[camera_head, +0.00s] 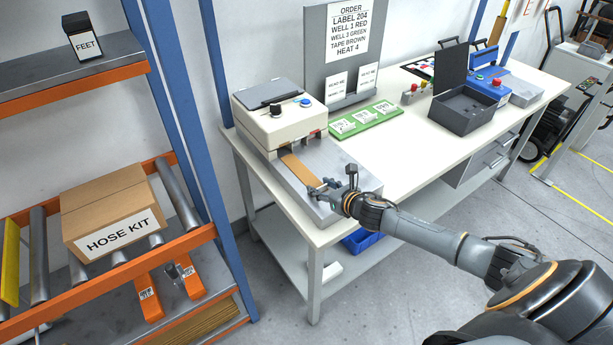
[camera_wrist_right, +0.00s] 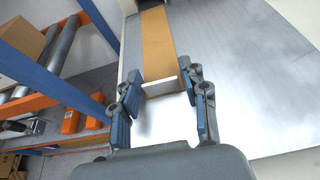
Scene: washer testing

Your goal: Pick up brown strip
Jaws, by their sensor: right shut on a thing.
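The brown strip (camera_head: 298,167) lies along the metal plate in front of the white tape machine (camera_head: 278,118), its far end at the machine. My right gripper (camera_head: 324,188) is at the strip's near end. In the right wrist view the brown strip (camera_wrist_right: 158,40) runs away from my right gripper (camera_wrist_right: 163,80), and a small white piece shows across its near end. My left gripper is not in view.
The white table (camera_head: 400,150) also holds a green card tray (camera_head: 365,120), a dark open case (camera_head: 463,109) and a grey order board (camera_head: 340,60). A blue-orange rack with a hose kit box (camera_head: 115,212) stands left. Bare tabletop lies right of the plate.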

